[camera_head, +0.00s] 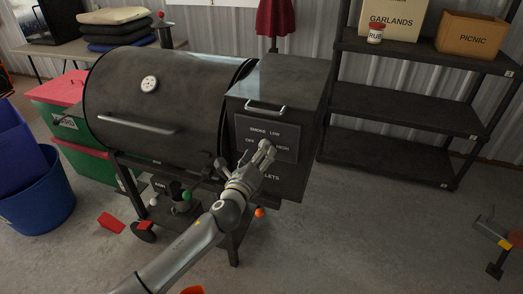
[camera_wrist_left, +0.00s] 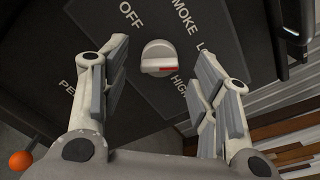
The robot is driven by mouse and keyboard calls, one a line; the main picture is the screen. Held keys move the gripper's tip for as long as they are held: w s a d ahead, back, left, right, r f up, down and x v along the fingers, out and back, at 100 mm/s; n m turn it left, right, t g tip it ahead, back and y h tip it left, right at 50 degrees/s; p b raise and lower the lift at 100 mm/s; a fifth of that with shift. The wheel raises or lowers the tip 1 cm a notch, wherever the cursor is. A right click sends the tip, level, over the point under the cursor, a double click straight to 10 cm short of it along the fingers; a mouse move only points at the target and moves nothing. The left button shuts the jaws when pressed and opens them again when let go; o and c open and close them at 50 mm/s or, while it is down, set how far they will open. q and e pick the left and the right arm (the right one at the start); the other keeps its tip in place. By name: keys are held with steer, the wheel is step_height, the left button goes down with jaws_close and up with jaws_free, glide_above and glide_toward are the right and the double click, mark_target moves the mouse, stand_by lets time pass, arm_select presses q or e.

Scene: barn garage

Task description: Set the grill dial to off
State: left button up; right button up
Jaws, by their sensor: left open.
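The grill (camera_head: 165,100) is a dark barrel smoker with a box on its right side. The box's control panel (camera_head: 285,137) reads OFF, SMOKE, LOW and HIGH. In the left wrist view the dial (camera_wrist_left: 158,52) is a pale round knob with a ridge and a red mark on the side towards HIGH. My left gripper (camera_head: 264,154) is in front of the panel and hides most of the dial in the head view. In the wrist view the left gripper (camera_wrist_left: 160,76) is open, with its fingers on either side of the dial and gaps to it. My right gripper is not in view.
A metal handle (camera_head: 265,107) sticks out above the panel. A black shelf (camera_head: 405,100) stands to the right with boxes and a jar on top. A blue bin (camera_head: 35,190) and red-lidded crates stand left. The floor right of the grill is mostly clear.

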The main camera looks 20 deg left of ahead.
arm_select(q)
steer(key=shift+w, duration=1.15)
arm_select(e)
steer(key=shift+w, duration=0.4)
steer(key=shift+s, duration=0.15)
arm_select(q)
steer(key=shift+c, duration=1.1)
steer(key=c, duration=0.8)
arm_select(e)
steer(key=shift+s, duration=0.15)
